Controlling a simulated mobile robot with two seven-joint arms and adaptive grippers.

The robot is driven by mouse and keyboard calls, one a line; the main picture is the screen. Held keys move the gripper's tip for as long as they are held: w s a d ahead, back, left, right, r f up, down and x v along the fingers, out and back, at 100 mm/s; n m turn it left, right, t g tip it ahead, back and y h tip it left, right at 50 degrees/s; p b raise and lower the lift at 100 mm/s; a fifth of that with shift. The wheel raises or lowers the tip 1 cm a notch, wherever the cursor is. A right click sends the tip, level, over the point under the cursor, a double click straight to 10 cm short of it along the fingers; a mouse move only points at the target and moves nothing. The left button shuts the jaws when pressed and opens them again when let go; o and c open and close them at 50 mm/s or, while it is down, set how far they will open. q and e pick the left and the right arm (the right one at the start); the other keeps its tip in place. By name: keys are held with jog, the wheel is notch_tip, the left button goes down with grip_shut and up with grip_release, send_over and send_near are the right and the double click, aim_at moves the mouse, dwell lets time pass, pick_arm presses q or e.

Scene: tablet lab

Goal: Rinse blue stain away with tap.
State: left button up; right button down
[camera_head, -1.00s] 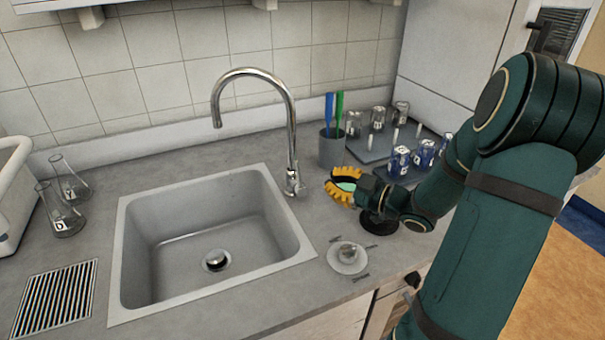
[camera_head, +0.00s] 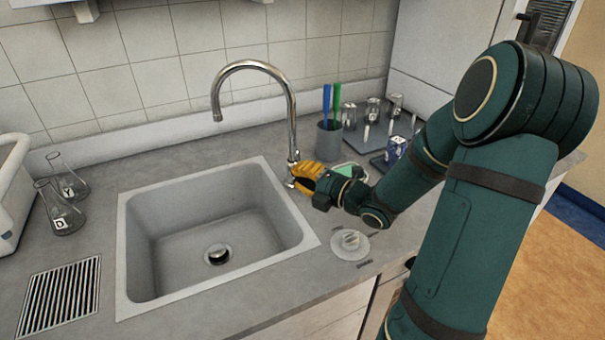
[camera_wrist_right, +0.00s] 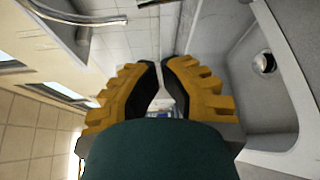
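The chrome tap (camera_head: 291,120) stands behind the grey sink (camera_head: 130,220), its spout curving over the basin. The drain (camera_head: 217,254) shows at the basin's bottom and also in the wrist view (camera_wrist_right: 264,62). I see no blue stain or running water in the basin. My right gripper (camera_head: 294,175), with yellow ribbed fingers, is beside the tap's base and lever. I cannot tell if it touches them. In the wrist view the fingers (camera_wrist_right: 161,64) have a narrow gap with nothing clearly held between them. My left gripper is not in view.
A grey cup (camera_head: 328,140) holds blue and green sticks. Jars and blue-marked containers (camera_head: 396,148) stand behind my right arm. A small round dish (camera_head: 350,246) lies at the sink's right. Flasks (camera_head: 63,217) and a slotted grate (camera_head: 58,298) are at left.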

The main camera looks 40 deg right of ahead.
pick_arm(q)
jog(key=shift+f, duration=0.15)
pick_arm(e)
jog(key=w+d, duration=0.2)
jog(key=w, duration=0.3)
jog(key=shift+w, duration=0.4)
jog(key=shift+d, duration=0.1)
